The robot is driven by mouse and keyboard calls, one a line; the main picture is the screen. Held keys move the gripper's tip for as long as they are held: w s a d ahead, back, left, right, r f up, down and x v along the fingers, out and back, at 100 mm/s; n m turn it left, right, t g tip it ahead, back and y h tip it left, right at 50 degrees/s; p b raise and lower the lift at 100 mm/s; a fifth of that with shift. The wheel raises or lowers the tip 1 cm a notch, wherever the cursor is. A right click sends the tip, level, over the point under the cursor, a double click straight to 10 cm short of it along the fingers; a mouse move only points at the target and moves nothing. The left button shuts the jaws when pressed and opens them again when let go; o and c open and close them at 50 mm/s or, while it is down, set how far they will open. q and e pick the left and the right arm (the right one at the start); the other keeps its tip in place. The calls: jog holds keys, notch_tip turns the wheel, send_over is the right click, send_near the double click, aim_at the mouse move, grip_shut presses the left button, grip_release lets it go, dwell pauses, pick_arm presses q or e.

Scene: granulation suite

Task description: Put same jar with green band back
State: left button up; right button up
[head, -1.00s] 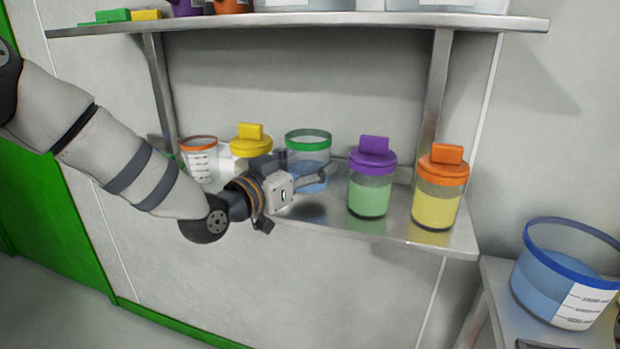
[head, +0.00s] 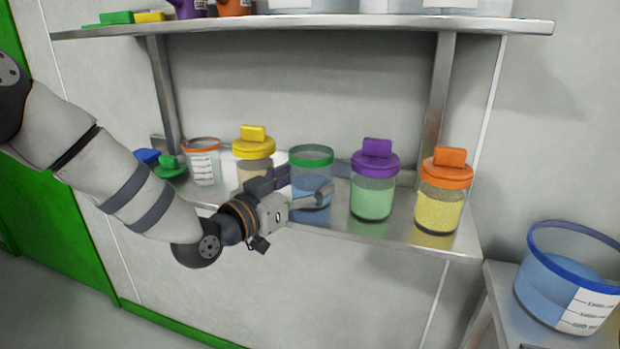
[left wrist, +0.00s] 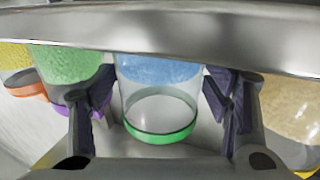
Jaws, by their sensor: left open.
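The jar with the green band (head: 310,184) holds blue contents and has an open top. It stands upright on the lower metal shelf (head: 420,243), between the yellow-lidded jar and the purple-lidded jar. My left gripper (head: 301,191) is open at the front of this jar, with one finger to each side. In the left wrist view the jar (left wrist: 160,105) appears upside down between the spread fingers (left wrist: 160,110), with visible gaps on both sides. Part of the jar's lower left is hidden by the gripper in the head view. My right gripper is not in view.
The yellow-lidded jar (head: 253,143) is close behind my left gripper. The purple-lidded jar (head: 373,185) and orange-lidded jar (head: 440,195) stand to the right. An orange-banded jar (head: 203,165) and loose lids (head: 170,166) are left. An upper shelf (head: 330,27) runs above.

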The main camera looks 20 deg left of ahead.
pick_arm(q)
jog(key=p+v, duration=0.2)
jog(key=v, duration=0.7)
jog(key=s+d+f+n+g+y, duration=0.1)
jog(key=s+f+g, duration=0.4)
jog(key=f, duration=0.5)
jog(key=s+d+f+n+g+y, duration=0.1)
jog(key=s+f+g+y, duration=0.15)
jog(key=s+f, duration=0.6)
jog(key=s+a+f+n+g+y, duration=0.1)
jog(key=s+f+g, duration=0.4)
jog(key=s, duration=0.8)
jog(key=s+a+f+n+g+y, duration=0.1)
jog(key=s+f+g, duration=0.5)
jog(key=s, duration=0.8)
notch_tip(320, 180, down, 4)
jog(key=shift+s+a+r+n+y, duration=0.1)
jog(key=shift+s+a+n+y, duration=0.25)
jog(key=shift+a+y, duration=0.3)
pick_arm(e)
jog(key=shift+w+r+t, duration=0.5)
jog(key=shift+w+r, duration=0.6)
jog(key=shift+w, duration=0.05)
pick_arm(q)
jog(key=shift+w, duration=0.1)
